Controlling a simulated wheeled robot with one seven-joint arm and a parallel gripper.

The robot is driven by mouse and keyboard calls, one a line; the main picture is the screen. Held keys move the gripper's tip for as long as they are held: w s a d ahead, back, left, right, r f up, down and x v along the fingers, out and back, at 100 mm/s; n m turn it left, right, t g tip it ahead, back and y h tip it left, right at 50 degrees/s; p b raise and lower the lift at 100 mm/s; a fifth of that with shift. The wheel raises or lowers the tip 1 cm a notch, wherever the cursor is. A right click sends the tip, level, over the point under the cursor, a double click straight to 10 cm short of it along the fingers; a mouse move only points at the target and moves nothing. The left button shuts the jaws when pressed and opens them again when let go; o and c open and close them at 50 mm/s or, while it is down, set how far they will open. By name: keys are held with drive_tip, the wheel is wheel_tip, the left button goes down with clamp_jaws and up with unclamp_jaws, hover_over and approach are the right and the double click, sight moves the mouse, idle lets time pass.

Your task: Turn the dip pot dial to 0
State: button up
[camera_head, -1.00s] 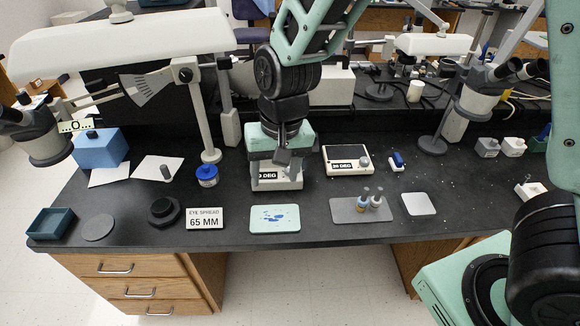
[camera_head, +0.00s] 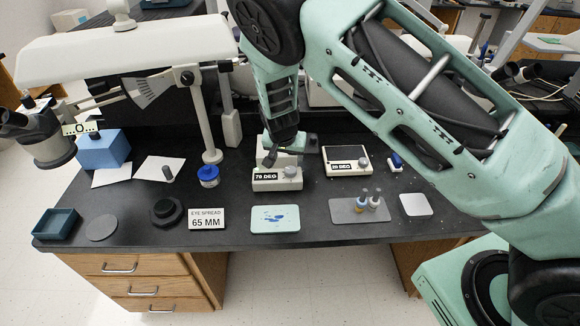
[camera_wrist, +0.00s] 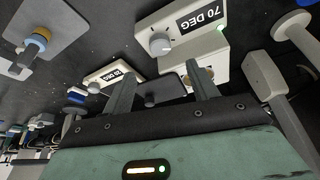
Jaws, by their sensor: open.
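A light box labelled 70 DEG (camera_head: 277,178) stands at the back middle of the bench, with a round grey dial (camera_head: 291,171) at its right end. The wrist view shows this dial (camera_wrist: 159,43) above my fingers, beside the label, with a lit green lamp. A flatter box labelled 20 DEG (camera_head: 345,160) stands to its right, with its own grey knob (camera_head: 363,162). No label names either box as the dip pot. My gripper (camera_wrist: 163,82) is open, its fingers apart and off both dials. In the head view my gripper (camera_head: 287,143) is just behind the 70 DEG dial.
A lamp post (camera_head: 205,115) and a blue-lidded jar (camera_head: 208,175) stand to the left.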

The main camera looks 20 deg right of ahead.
sight(290, 170)
drive_tip(key=p+x, duration=0.2)
drive_tip(key=x, duration=0.8)
drive_tip(key=shift+f, duration=0.15)
drive_tip(key=c, duration=1)
